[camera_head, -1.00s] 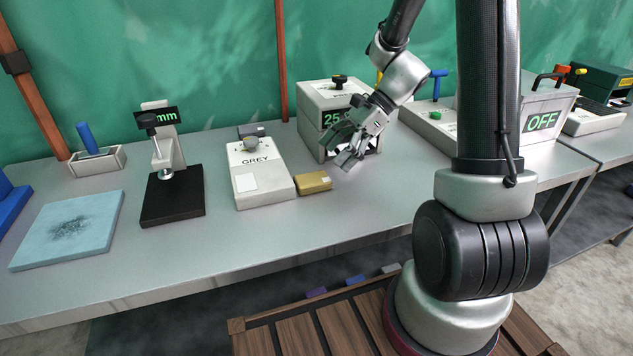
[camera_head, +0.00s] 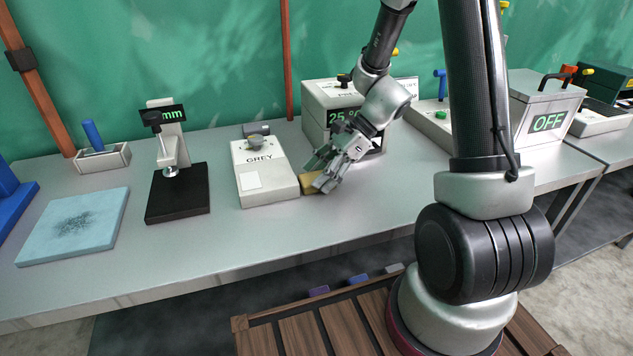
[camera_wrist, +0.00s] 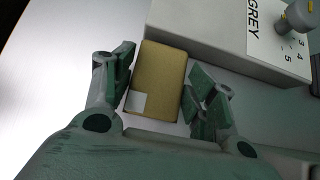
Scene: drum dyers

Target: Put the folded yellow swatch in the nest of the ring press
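The folded yellow swatch (camera_head: 309,187) lies flat on the grey bench, close beside the white GREY box. In the wrist view the swatch (camera_wrist: 158,78) shows a small white patch at one corner. My gripper (camera_head: 322,182) is low over the swatch and partly hides it in the head view. In the wrist view my gripper (camera_wrist: 160,88) is open, with one finger on each side of the swatch and a gap showing at the right finger. I cannot tell which device is the ring press; the stand with the black base (camera_head: 178,193) and mm display is one device here.
The GREY box (camera_head: 264,172) stands directly left of the swatch; it also borders it in the wrist view (camera_wrist: 200,30). A blue pad (camera_head: 75,226) lies at the left. The bench front right of the swatch is clear.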

